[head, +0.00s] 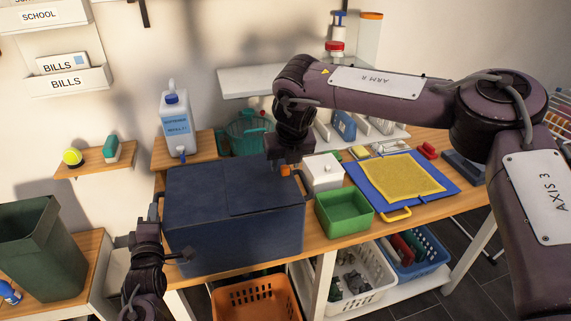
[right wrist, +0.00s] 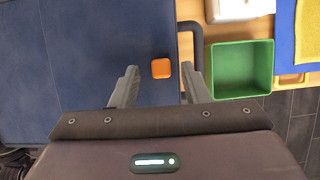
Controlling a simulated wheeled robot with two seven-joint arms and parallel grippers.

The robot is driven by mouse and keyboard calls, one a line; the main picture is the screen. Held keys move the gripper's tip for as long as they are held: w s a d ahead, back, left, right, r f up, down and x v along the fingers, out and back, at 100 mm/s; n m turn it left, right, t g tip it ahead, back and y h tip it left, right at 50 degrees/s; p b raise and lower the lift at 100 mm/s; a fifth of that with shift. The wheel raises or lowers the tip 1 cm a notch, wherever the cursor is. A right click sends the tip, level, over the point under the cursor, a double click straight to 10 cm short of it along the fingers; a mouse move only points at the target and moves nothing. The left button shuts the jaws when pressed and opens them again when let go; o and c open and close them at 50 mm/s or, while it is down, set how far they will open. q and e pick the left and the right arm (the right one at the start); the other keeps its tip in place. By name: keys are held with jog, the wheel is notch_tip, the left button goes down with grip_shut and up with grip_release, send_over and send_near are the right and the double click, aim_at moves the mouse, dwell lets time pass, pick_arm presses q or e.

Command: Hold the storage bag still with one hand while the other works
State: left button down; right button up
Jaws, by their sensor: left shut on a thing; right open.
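The storage bag (head: 240,240) is a dark blue box shape with a flat lid, standing on the wooden table in the head view. It fills the left of the right wrist view (right wrist: 70,65). A small orange tab (right wrist: 161,68) sits near the lid's right edge. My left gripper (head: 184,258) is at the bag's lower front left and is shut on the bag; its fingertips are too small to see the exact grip. My right gripper (right wrist: 160,84) is open over the lid's right edge, with the tab between and just ahead of its fingers. It holds nothing.
A green bin (head: 343,212) stands close to the bag's right, beside a blue tray with a yellow cloth (head: 400,178). A white box (head: 322,173) is behind the green bin. A jug (head: 177,125) stands behind the bag. Baskets (head: 258,298) sit below.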

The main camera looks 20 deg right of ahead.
pick_arm(q)
jog(key=shift+f, duration=0.1)
pick_arm(e)
jog(key=v, duration=1)
jog(key=shift+s+r, duration=0.2)
jog(key=shift+r, duration=0.1)
pick_arm(q)
jog(key=c, duration=1.3)
grip_release()
